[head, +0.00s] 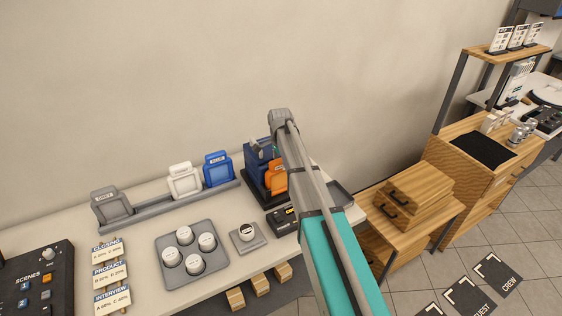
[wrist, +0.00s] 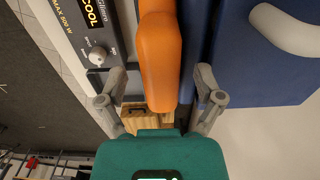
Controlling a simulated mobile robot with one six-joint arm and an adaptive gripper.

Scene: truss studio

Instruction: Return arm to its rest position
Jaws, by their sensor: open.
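My arm crosses the head view from the bottom right, with its elbow raised over the right part of the counter; it hides most of my gripper there. In the wrist view my gripper (wrist: 153,82) is open, one grey finger on each side of a rounded orange piece (wrist: 158,50). I cannot tell whether either finger touches it. A dark blue body (wrist: 250,60) lies to its right. In the head view the orange piece (head: 277,178) stands in a dark holder (head: 254,188) at the back of the counter.
A tray (head: 164,246) holds several white round items. A control console (head: 35,280) is at left. Wooden cases (head: 420,188) stand on a side table.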

